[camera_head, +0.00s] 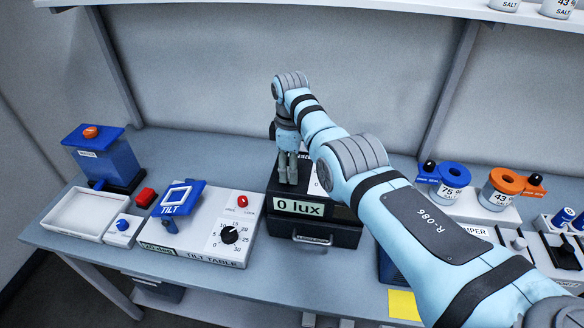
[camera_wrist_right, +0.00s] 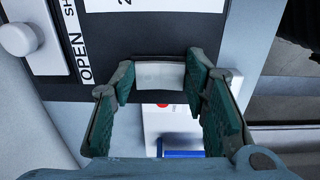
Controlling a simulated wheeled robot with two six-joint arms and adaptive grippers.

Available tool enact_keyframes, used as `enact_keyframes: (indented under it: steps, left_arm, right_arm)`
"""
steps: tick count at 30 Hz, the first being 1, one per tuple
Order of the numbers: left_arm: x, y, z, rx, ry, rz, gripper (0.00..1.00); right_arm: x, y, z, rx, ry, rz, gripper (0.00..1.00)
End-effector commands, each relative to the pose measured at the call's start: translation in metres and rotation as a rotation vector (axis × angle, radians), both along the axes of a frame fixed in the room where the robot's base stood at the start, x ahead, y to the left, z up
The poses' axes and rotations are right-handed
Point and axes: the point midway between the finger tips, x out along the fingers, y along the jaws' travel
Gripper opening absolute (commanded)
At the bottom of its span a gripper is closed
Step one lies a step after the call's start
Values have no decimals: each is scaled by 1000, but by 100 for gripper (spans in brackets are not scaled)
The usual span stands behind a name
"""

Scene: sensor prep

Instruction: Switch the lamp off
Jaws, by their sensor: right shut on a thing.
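The dark box with the "0 lux" display (camera_head: 298,207) stands in the middle of the bench. My right gripper (camera_head: 288,178) points down at the left part of its top and hides what is under it. In the right wrist view, my right gripper (camera_wrist_right: 160,75) is shut on a small pale block (camera_wrist_right: 160,75) at the edge of a dark surface. A label strip reading "OPEN" (camera_wrist_right: 84,62) and a white knob (camera_wrist_right: 20,38) lie to its left. I cannot tell which part is the lamp. My left gripper is not in view.
The tilt table (camera_head: 200,252) with its dial (camera_head: 229,235) is left of the box. A white tray (camera_head: 62,222) and a blue dispenser (camera_head: 112,165) stand farther left.

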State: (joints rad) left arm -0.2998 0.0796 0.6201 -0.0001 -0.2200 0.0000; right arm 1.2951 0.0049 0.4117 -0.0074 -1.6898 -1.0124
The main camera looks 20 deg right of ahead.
Motion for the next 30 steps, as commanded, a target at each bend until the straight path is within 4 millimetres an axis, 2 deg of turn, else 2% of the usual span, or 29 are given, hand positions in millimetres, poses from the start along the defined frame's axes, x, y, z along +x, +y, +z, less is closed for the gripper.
enact_keyframes:
  steps: [2, 3, 7, 16, 19, 30]
  left_arm:
    - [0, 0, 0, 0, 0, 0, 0]
    - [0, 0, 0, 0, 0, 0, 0]
    - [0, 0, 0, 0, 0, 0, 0]
    - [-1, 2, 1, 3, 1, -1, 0]
    - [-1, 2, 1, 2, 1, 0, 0]
    - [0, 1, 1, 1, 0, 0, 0]
  right_arm:
    - [-2, 2, -3, 4, 8, 2, 14]
    - [-2, 2, -3, 4, 8, 2, 43]
    - [-2, 1, -2, 3, 8, 1, 62]
    - [-1, 0, 0, 2, 5, -1, 62]
    - [-1, 0, 11, 1, 2, -1, 62]
    - [-1, 2, 104, 0, 4, 1, 62]
